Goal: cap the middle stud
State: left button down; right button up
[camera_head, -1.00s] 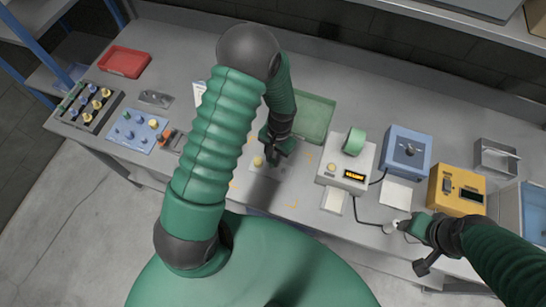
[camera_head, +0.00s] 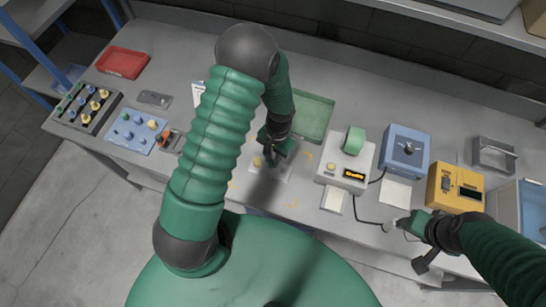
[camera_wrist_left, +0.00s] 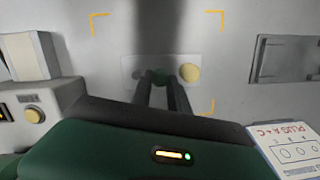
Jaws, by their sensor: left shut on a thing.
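A small pale plate (camera_wrist_left: 205,74) lies on the bench inside yellow corner marks. It bears a yellow cap (camera_wrist_left: 190,73) on the right in the left wrist view and a small grey stud (camera_wrist_left: 137,74) on the left. The yellow cap shows in the head view too (camera_head: 257,162). My left gripper (camera_wrist_left: 160,80) is shut on a green hood (camera_wrist_left: 159,75) over the plate's middle. The fingers hide the middle stud, and I cannot tell whether the hood touches it. My right gripper (camera_head: 408,224) is at the bench's front right, beside a white cable end (camera_head: 390,226).
A dark rack (camera_head: 88,105) of coloured hoods and a blue panel (camera_head: 137,130) stand at the left. A red tray (camera_head: 122,62) and a green tray (camera_head: 315,117) lie behind. A white box with a display (camera_head: 345,167), a blue box (camera_head: 405,148) and a yellow box (camera_head: 455,188) stand right.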

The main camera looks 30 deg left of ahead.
pick_arm(q)
jog(key=shift+a+f, duration=0.1)
jog(key=shift+a, duration=0.1)
jog(key=shift+d+f, duration=0.1)
jog(key=shift+f, duration=0.15)
dwell(0.4)
jog(key=c, duration=1.2)
grip_release()
